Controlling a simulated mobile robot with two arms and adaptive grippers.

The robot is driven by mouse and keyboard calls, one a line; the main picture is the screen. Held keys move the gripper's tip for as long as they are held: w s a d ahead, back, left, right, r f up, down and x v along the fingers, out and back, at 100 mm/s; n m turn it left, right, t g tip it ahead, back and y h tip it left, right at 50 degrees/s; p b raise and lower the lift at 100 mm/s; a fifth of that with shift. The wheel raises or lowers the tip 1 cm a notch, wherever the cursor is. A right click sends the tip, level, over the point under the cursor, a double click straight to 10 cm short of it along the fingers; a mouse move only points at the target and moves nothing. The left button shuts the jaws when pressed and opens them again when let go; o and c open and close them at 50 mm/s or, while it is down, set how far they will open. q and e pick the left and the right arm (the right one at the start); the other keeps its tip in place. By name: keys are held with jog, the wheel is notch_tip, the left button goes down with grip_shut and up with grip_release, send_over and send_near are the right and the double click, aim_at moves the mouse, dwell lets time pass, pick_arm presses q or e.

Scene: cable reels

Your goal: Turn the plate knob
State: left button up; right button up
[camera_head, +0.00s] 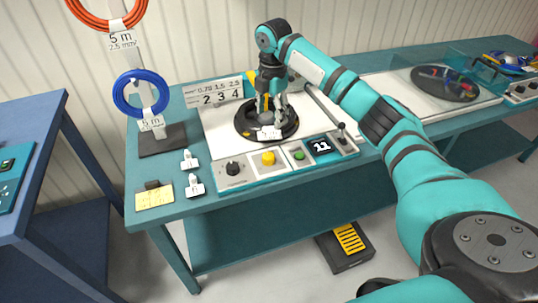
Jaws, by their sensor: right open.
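A round black plate (247,131) lies on the white top of the machine on the teal bench. My right gripper (270,112) points down over the middle of this plate, with its fingers open. A small grey piece (267,119) shows at the plate's middle, close to the fingertips. The gripper partly hides it, and I cannot tell whether they touch. A white tag (269,133) sits at the plate's front edge. A black dial (232,169) is on the front panel, clear of the gripper. My left gripper is not in view.
The panel also has a yellow button (268,158), a green button (299,154), a display reading 11 (321,146) and a lever (341,131). A blue cable coil (120,95) hangs on a stand at left. A second machine (400,84) stands at right.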

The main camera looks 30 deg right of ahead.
aim_at(269, 155)
jog(key=f, duration=0.5)
jog(key=f+p, duration=0.1)
jog(key=f, duration=0.5)
jog(key=f+p, duration=0.1)
jog(key=f, duration=0.5)
jog(key=shift+w+a+f, duration=0.1)
jog(key=shift+w+f, duration=0.05)
jog(key=shift+w, duration=0.2)
jog(key=c, duration=1.1)
jog(key=shift+c, duration=0.2)
